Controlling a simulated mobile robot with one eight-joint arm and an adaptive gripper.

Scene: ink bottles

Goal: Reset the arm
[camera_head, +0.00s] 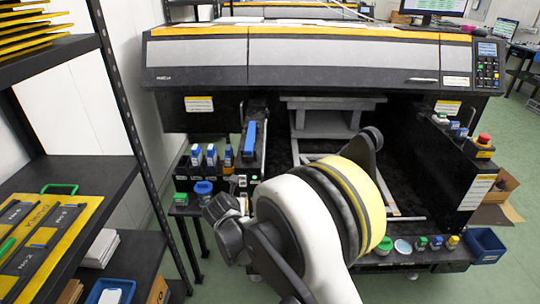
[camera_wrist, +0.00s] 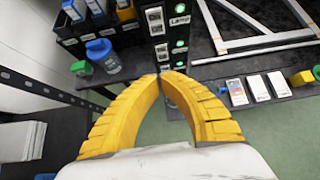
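My gripper (camera_wrist: 160,77) has two yellow ribbed fingers. Their tips meet in the wrist view, with nothing seen between them. The fingertips show in front of a dark panel with green round marks and white labels (camera_wrist: 180,45). In the head view my arm reaches up over the lower middle, with a white link and a yellow band; I cannot make out the fingers there. Ink bottles with blue (camera_head: 196,155) and orange (camera_head: 228,157) parts stand in a black rack at the left of the printer. A clear bottle with a blue cap (camera_wrist: 103,56) stands left of the fingertips.
A large printer (camera_head: 320,58) fills the back. A black shelf (camera_head: 90,172) with yellow trays stands at left. A red button box (camera_head: 481,146) and a blue bin (camera_head: 484,246) are at right. Small boxes (camera_wrist: 258,88) lie on a ledge right of my fingers. Green floor shows below.

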